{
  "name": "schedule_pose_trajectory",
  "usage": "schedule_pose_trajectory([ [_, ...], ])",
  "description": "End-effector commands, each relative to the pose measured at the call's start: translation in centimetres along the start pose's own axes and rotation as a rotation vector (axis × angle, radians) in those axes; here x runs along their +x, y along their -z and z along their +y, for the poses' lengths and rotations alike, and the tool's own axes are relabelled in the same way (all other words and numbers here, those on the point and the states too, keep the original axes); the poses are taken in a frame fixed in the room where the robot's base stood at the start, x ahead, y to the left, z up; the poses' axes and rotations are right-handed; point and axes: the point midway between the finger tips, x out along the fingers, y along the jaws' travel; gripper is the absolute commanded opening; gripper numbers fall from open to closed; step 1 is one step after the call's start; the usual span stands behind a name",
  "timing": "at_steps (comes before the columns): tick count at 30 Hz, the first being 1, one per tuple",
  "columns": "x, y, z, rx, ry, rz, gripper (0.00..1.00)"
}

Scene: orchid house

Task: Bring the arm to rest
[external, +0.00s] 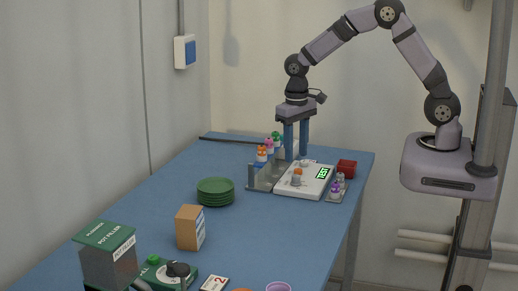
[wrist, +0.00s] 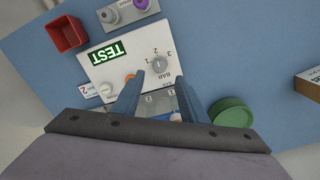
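My gripper (external: 296,156) points straight down over the back part of the table. Its two blue fingers are apart, with nothing seen held between them. In the wrist view my gripper (wrist: 160,82) shows both fingers spread, in front of a white device (wrist: 118,62) with a green TEST display and a dial. In the external view the white device (external: 311,185) lies just right of and below the fingertips. I cannot tell the exact height of the fingertips above it.
A grey rack (external: 262,178) with several colourful-capped bottles stands close to the fingers. A red box (external: 347,167) is behind the device, purple-topped items (external: 337,188) beside it. Green plates (external: 215,191), a cardboard box (external: 190,227) and a pot filler (external: 108,255) stand nearer. Blue table (external: 165,195) is clear at left.

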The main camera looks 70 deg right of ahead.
Motion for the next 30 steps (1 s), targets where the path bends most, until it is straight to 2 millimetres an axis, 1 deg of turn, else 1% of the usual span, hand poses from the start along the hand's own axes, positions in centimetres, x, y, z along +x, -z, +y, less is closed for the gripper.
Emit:
schedule_pose_trajectory([
  [5,0.0,0.0,0.0,0.000,0.000,0.000,0.39],
  [8,0.0,0.0,0.0,-0.030,0.000,0.000,0.39],
  [13,0.0,0.5,-0.3,-0.158,0.011,0.021,0.39],
  [14,0.3,0.3,-0.2,-0.190,0.011,0.019,0.39],
  [17,2.5,-2.6,1.1,-0.309,-0.006,-0.039,0.39],
  [18,3.4,-4.0,1.9,-0.346,-0.013,-0.068,0.39],
  [20,4.0,-6.2,2.9,-0.394,-0.019,-0.101,0.39],
  [21,4.2,-7.6,3.7,-0.423,-0.021,-0.119,0.39],
  [23,4.2,-9.8,4.8,-0.458,-0.022,-0.140,0.39],
  [27,3.3,-15.0,7.6,-0.498,-0.021,-0.167,0.39],
  [30,2.3,-17.7,9.1,-0.490,-0.016,-0.158,0.39],
])
